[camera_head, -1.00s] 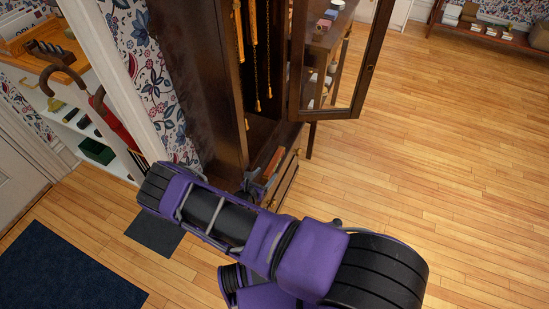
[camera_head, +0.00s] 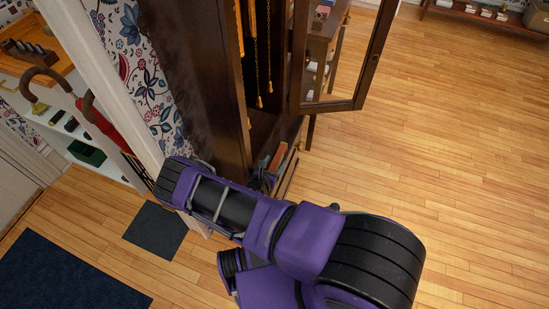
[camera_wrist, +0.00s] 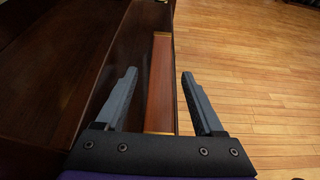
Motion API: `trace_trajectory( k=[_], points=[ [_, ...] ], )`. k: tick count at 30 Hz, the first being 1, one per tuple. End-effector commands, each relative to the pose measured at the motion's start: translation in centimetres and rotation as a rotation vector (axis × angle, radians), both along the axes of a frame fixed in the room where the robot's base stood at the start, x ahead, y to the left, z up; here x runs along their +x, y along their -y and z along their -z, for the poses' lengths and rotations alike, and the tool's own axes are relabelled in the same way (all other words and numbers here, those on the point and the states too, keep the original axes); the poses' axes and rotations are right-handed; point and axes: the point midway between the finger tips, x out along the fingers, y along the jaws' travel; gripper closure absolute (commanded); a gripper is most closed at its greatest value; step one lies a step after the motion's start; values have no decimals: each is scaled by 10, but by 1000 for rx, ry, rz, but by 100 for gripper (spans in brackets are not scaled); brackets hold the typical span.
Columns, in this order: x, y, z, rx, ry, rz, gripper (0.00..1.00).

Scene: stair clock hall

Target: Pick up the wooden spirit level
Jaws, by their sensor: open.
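The wooden spirit level (camera_wrist: 161,82) is a long reddish-brown bar with brass-coloured ends in the wrist view. My gripper (camera_wrist: 157,74) is open and empty, with one finger on each side of the level in the wrist picture. I cannot tell how far above the level the fingertips are. In the head view my gripper (camera_head: 262,180) is mostly hidden behind my arm.
The tall clock case (camera_head: 205,80) stands close to my arm, with its glazed door (camera_head: 376,60) swung open to the right. Brass chains (camera_head: 256,60) hang inside. A shelf with umbrellas (camera_head: 95,115) is at left. Open wooden floor (camera_head: 450,150) lies to the right.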

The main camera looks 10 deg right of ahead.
Motion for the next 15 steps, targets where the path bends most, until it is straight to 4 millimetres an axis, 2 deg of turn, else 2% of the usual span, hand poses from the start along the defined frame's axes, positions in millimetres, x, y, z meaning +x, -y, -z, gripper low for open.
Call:
trace_trajectory(
  k=[10,15],
  points=[
    [0,2,2,0,0,-2,32],
    [0,2,2,1,0,-2,62]
  ],
)
